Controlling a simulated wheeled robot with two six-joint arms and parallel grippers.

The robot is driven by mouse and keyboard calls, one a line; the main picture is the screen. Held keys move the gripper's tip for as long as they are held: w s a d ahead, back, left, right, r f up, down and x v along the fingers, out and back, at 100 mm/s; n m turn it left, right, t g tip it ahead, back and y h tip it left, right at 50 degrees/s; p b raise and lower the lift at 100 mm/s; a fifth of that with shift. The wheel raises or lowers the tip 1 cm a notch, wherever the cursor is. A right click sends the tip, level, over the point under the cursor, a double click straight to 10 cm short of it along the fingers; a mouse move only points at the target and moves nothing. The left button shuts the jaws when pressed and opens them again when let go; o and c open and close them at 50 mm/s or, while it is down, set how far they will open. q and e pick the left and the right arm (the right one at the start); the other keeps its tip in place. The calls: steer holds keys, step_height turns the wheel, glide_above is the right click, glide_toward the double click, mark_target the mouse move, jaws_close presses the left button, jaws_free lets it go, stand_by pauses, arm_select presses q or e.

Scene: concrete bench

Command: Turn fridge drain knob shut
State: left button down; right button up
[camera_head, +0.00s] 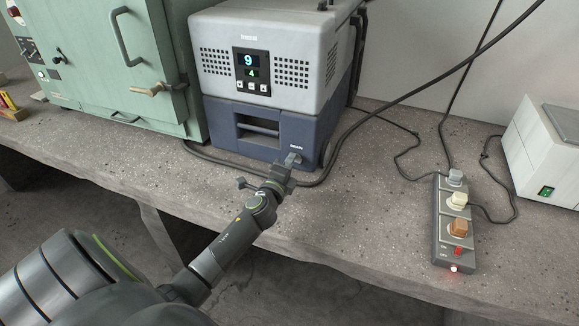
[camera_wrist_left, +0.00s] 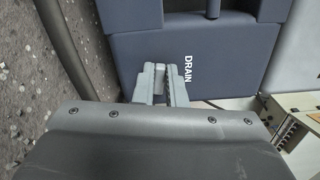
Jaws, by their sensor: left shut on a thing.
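The fridge unit (camera_head: 262,60) is a grey box with a dark blue lower part on the bench, its panel showing 9 and 4. Its drain knob is at the lower right of the blue front, below the small DRAIN label, which also shows in the left wrist view on the blue front (camera_wrist_left: 140,45). My left gripper (camera_head: 290,162) reaches in from the front left and is shut on the knob. In the left wrist view the fingers of my left gripper (camera_wrist_left: 160,84) stand against the front and mostly hide the knob, so its angle is unclear. My right gripper is out of view.
A green cabinet (camera_head: 95,60) with handles stands left of the fridge unit. A power strip (camera_head: 440,222) with several plugs and a red light lies at right, near a white box (camera_head: 545,150). Black cables run along the bench (camera_head: 345,220). The front middle of the bench is clear.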

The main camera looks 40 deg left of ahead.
arm_select(q)
steer(key=shift+f+n, duration=0.2)
steer(key=shift+n, duration=0.3)
steer(key=shift+n+b, duration=0.4)
steer(key=shift+n, duration=0.1)
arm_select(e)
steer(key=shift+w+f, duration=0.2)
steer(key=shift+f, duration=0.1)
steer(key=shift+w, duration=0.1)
arm_select(q)
steer(key=c, duration=1.5)
jaws_free()
steer(key=shift+s, duration=0.1)
steer(key=v, duration=1.6)
steer(key=shift+a, duration=0.1)
steer(key=shift+s, duration=0.65)
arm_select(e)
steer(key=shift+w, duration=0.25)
